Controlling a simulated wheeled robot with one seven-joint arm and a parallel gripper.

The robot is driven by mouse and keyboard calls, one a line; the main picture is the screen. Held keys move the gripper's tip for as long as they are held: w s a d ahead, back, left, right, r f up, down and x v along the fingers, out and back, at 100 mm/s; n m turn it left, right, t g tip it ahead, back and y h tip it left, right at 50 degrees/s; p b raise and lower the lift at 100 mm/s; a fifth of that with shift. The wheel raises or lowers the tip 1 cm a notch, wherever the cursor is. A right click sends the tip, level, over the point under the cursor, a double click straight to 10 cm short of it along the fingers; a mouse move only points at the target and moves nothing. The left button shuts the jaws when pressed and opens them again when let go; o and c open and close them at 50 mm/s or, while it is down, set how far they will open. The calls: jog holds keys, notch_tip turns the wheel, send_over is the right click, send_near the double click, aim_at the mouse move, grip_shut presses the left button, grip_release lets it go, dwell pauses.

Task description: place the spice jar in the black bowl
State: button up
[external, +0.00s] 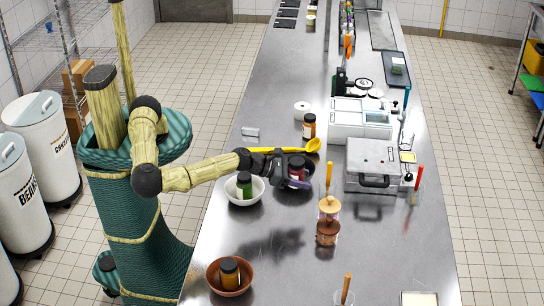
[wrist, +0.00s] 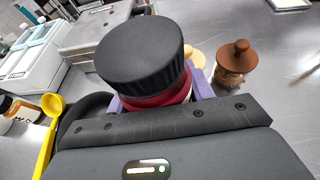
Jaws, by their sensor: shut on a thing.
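My gripper (external: 298,181) is shut on a spice jar (external: 296,170) above the steel counter. In the wrist view the jar (wrist: 142,55) has a wide black ribbed lid and a red body between purple fingers; its lower part is hidden. A dark rounded shape (wrist: 88,106) shows beside my gripper in the wrist view; I cannot tell whether it is the black bowl. No black bowl is clearly visible in the external view, where my gripper and wrist cover the counter beneath. I cannot tell the jar's height above it.
A white bowl (external: 233,197) holds a green jar; a brown bowl (external: 213,286) holds a dark-lidded jar. A yellow ladle (external: 313,146) lies behind my gripper. Wooden-lidded canisters (external: 327,236) stand to the front right, a grey appliance (external: 372,158) to the right.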

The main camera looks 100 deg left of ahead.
jog(key=s+a+r+n+g+y+p, duration=0.1)
jog(key=s+a+r+n+y, duration=0.1)
jog(key=a, duration=0.4)
jog(key=s+a+r+n+y+p, duration=0.2)
jog(key=s+a+r+y, duration=0.1)
jog(key=a, duration=0.4)
jog(key=shift+r+n+g, duration=0.3)
jog(key=shift+n+g, duration=0.1)
jog(key=shift+f+p, duration=0.8)
jog(key=shift+f, duration=2.1)
notch_tip(320, 180, down, 4)
jog(key=shift+f+p, duration=0.1)
jog(key=shift+p, duration=0.35)
jog(key=shift+f+b, duration=0.45)
jog(key=shift+f, duration=0.15)
